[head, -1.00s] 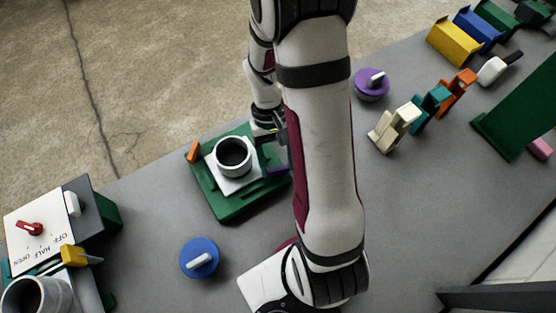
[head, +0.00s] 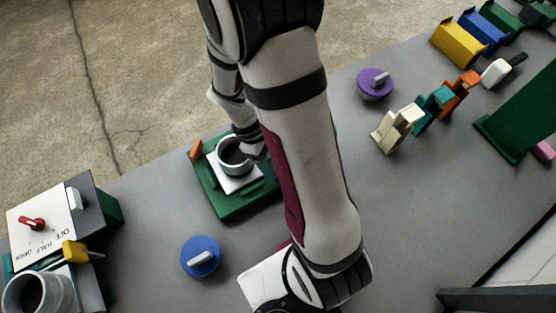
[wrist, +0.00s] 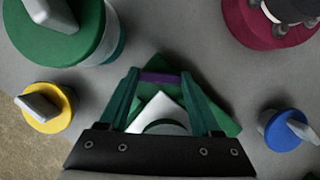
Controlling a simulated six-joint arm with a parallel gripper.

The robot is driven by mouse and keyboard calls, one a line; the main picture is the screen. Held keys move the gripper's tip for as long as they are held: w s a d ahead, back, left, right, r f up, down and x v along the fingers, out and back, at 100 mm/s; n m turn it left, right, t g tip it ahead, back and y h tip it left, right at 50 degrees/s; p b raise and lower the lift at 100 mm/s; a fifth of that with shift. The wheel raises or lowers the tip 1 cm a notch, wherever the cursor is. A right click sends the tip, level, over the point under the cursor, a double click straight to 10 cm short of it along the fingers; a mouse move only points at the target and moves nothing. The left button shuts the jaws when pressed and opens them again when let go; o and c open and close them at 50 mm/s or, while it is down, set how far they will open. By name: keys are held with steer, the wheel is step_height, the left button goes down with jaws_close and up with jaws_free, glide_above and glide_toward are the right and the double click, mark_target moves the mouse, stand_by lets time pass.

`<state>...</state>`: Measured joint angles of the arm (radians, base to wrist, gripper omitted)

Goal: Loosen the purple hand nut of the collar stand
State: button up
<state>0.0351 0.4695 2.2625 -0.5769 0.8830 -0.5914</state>
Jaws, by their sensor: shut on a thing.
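The collar stand has a green base (head: 236,208) with a white plate and a white collar (head: 233,168) with a dark opening, seen in the head view. An orange piece (head: 195,150) stands at its left corner. In the wrist view the purple hand nut (wrist: 159,77) lies between the teal fingertips of my gripper (wrist: 158,80), which are shut on it. Behind it the white plate and part of the collar (wrist: 166,128) show. In the head view my arm hides the nut and the fingertips.
A blue knobbed disc (head: 201,257) lies in front of the stand, and a purple one (head: 375,84) lies to its right. A box with a red switch (head: 32,223) stands at the left. Clips (head: 398,128) and a green panel (head: 520,120) are at the right.

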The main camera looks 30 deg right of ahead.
steer(key=shift+n+t, duration=0.3)
steer(key=shift+n, duration=0.6)
steer(key=shift+h, duration=0.4)
steer(key=o, duration=1.4)
steer(key=v, duration=1.5)
steer(key=shift+r, duration=0.4)
